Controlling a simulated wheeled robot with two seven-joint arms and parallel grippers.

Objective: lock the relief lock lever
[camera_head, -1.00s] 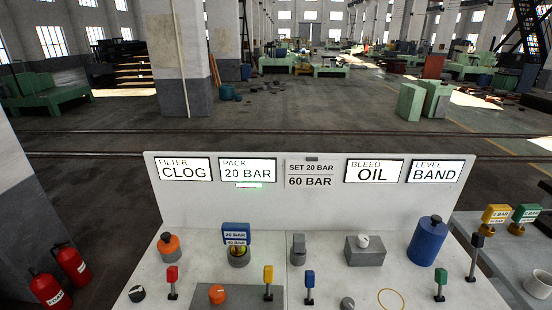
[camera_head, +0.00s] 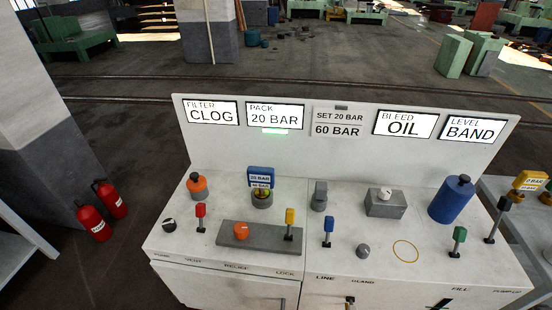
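A yellow-topped lever (camera_head: 289,222) stands upright on a low grey plate (camera_head: 262,238) on the console, above the printed word LOCK. An orange knob (camera_head: 241,231) sits on the same plate to its left, above the word RELIEF. A red-topped lever (camera_head: 200,217) is further left and a blue-topped lever (camera_head: 328,231) is to the right, both upright. Neither of my grippers is in view.
The console (camera_head: 380,268) has a back panel (camera_head: 290,160) with lit signs. A blue canister (camera_head: 452,198), a grey box with a white knob (camera_head: 385,203) and a green-topped lever (camera_head: 458,240) stand at right. Red fire extinguishers (camera_head: 92,222) stand on the floor at left.

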